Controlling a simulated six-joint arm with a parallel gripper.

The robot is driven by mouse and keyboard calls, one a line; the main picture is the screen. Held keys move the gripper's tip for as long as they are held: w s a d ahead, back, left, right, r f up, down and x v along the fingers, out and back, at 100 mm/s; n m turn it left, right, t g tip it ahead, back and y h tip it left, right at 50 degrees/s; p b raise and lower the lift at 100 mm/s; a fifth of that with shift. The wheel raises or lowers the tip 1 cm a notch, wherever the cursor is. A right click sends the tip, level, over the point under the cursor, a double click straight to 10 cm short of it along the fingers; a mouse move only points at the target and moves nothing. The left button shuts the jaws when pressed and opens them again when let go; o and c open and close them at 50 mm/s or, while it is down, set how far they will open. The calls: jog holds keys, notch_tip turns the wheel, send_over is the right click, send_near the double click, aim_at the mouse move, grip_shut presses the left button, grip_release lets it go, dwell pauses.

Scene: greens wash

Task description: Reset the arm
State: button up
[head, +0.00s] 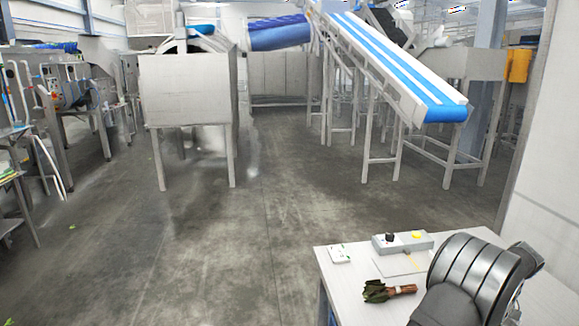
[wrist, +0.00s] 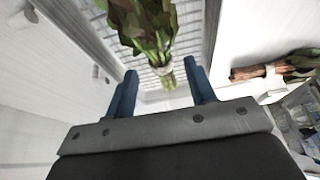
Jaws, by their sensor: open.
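My gripper (wrist: 160,73) shows in the wrist view with its two blue fingers spread apart. A leafy green bunch with a pale tie (wrist: 150,28) is ahead of the fingers, over a slatted or gridded surface. Its stem ends appear in the gap between the fingers, and neither finger is closed on them. A second bunch with reddish-brown stems (wrist: 262,72) is at the right of the wrist view. In the head view, my dark arm is at the lower right and my fingers are hidden. One bunch of greens (head: 388,290) lies on the light table (head: 345,285) left of the arm.
Beyond are open concrete floor (head: 255,225), a steel bin (head: 187,90) and a blue-striped conveyor (head: 395,65).

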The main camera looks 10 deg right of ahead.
jog(key=v, duration=0.8)
jog(key=shift+s+a+r, duration=0.1)
jog(key=shift+s+r, duration=0.05)
jog(key=shift+r, duration=0.2)
jog(key=x, duration=1.2)
jog(key=shift+s, duration=0.1)
jog(key=v, duration=0.2)
jog(key=w+v, duration=0.1)
jog(key=v, duration=0.2)
jog(key=shift+r, duration=0.45)
jog(key=s+r, duration=0.6)
jog(key=s, duration=0.4)
jog(key=w+a+f+m+g+h, duration=0.1)
jog(key=w+a+m+g+h, duration=0.1)
jog(key=a+m, duration=1)
jog(key=shift+f+m+g+h, duration=0.15)
jog(key=shift+m+g+h, duration=0.95)
jog(key=shift+m, duration=0.9)
jog(key=shift+a, duration=0.1)
